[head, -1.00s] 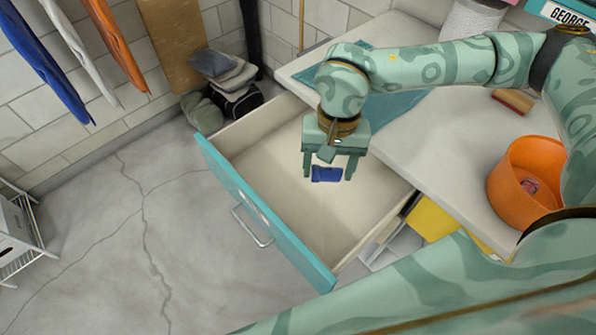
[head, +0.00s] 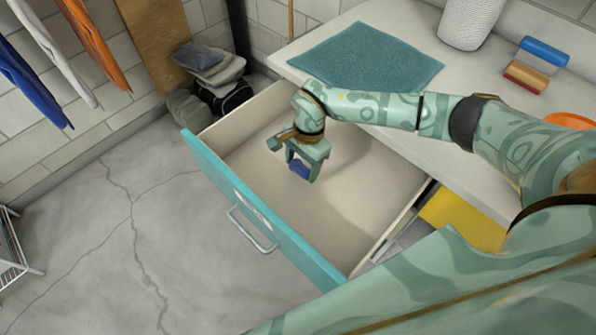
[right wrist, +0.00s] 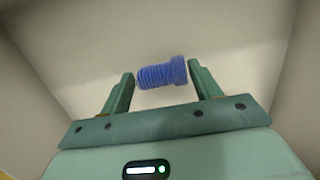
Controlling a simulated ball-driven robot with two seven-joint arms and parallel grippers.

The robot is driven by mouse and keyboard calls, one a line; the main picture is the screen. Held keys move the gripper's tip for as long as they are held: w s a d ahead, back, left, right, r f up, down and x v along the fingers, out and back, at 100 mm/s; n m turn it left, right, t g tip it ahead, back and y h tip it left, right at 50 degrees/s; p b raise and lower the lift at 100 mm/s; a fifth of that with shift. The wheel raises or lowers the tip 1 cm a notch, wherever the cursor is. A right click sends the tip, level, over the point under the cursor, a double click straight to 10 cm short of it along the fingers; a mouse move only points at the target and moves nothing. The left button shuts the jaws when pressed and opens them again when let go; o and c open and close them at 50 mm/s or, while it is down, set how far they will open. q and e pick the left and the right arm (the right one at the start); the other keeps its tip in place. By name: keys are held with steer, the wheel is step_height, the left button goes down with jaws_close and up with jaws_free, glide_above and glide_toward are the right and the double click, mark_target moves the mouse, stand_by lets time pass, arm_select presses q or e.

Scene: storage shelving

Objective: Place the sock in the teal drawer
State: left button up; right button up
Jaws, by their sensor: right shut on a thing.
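The blue sock (head: 299,170) is small and ribbed, and sits between the two fingers of my right gripper (head: 302,173). In the right wrist view the sock (right wrist: 160,73) spans the gap between the fingertips, with pale drawer surfaces behind it. The teal drawer (head: 215,185) is pulled open from under the counter. My right gripper points down inside the drawer's opening, between its walls. Whether the sock touches the drawer floor I cannot tell. The rest of the drawer interior looks empty. My left gripper is not in view.
The counter (head: 440,150) carries a teal cloth (head: 367,57), a white ribbed container (head: 468,22), a blue roll (head: 543,50), a brush-like block (head: 527,76) and an orange bowl (head: 570,121). Folded cloths (head: 208,65) lie by the wall.

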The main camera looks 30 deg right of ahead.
mark_target(299, 170)
steer(key=shift+w+f, duration=0.5)
steer(key=shift+f, duration=0.1)
steer(key=shift+w+f+b, duration=0.15)
steer(key=shift+f+b, duration=0.7)
steer(key=shift+f, duration=0.75)
steer(key=shift+f, duration=0.15)
steer(key=o, duration=0.9)
steer(key=shift+o, duration=0.2)
step_height(299, 170, up, 12)
steer(key=d+p, duration=0.1)
steer(key=p, duration=0.2)
steer(key=shift+w+d+p, duration=0.2)
steer(key=shift+d+p, duration=0.15)
steer(key=shift+d, duration=0.05)
